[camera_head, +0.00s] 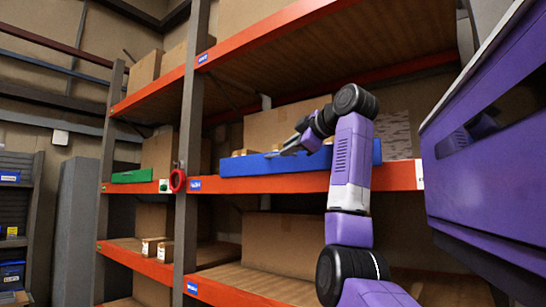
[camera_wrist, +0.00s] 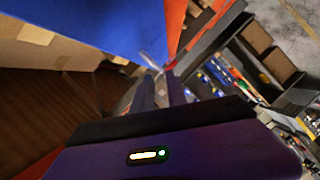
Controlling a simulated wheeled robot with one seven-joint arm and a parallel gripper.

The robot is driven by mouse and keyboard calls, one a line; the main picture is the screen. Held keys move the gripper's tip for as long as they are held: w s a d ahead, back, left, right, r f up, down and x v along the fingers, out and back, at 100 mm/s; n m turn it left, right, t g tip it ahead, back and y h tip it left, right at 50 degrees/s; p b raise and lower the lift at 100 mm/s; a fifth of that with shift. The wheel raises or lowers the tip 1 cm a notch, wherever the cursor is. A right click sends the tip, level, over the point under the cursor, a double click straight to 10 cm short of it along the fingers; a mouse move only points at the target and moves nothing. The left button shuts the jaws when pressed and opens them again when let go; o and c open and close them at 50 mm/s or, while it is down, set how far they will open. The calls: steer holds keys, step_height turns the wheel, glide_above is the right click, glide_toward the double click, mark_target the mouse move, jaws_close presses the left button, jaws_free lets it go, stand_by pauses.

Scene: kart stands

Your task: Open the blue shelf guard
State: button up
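The blue shelf guard (camera_head: 240,165) is a long blue panel lying along the front of the middle shelf, just above its orange beam. In the wrist view the blue guard (camera_wrist: 95,22) fills the upper left, its edge close to my fingertips. My gripper (camera_head: 290,146) is at the guard's upper side, near its middle. In the wrist view the two dark fingers of my gripper (camera_wrist: 158,80) stand apart with a gap between them. A thin pale piece shows near the tips. I cannot tell whether the fingers touch the guard.
A green guard (camera_head: 132,176) and a red ring (camera_head: 178,181) are to the left, by the shelf upright (camera_head: 190,120). Cardboard boxes (camera_head: 285,122) stand behind the blue guard. A large purple body part of mine covers the right side of the head view.

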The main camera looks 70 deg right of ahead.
mark_target(275, 155)
steer(key=p+x, duration=0.2)
steer(key=x, duration=0.5)
steer(key=shift+w+p, duration=0.15)
steer(key=shift+p, duration=0.2)
jaws_close()
stand_by(1.0)
